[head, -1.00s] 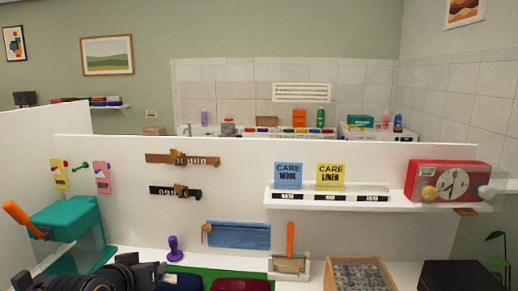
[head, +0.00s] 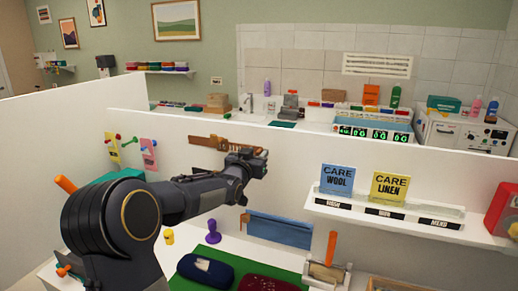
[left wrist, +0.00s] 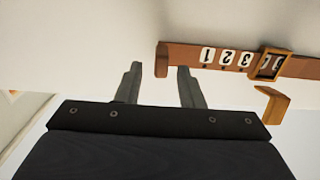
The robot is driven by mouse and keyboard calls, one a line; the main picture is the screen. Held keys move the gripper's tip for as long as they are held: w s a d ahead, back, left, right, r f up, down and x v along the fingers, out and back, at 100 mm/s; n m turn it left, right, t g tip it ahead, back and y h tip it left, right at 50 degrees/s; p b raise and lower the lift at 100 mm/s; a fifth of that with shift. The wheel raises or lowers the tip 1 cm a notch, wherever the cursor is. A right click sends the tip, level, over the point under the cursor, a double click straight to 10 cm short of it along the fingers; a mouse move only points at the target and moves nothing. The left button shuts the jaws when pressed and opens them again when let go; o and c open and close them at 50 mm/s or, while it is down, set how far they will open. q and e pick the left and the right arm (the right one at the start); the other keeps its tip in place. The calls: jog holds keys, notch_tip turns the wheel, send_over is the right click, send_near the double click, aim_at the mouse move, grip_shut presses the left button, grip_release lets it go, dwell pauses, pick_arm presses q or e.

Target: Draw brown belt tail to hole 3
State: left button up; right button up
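The brown belt (head: 215,142) is mounted level on the white partition. In the left wrist view the brown belt (left wrist: 225,57) appears upside down, with hole numbers 1, 2, 3 by small dark holes. Its buckle (left wrist: 273,64) is at the right, with a fourth label partly seen inside its frame. A loose tan loop piece (left wrist: 272,105) hangs beside the buckle. My left gripper (head: 262,160) is in front of the belt's right part. My right gripper is out of view.
A shelf (head: 385,222) with blue and yellow care cards is to the right. Below are a blue cloth (head: 280,229), a purple stamp-like object (head: 213,232) and an orange-handled tool (head: 331,248). My arm hides the black belt's place.

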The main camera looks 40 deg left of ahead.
pick_arm(q)
jog(key=shift+w+a, duration=0.15)
jog(key=shift+w, duration=0.25)
jog(key=shift+c, duration=0.3)
grip_shut()
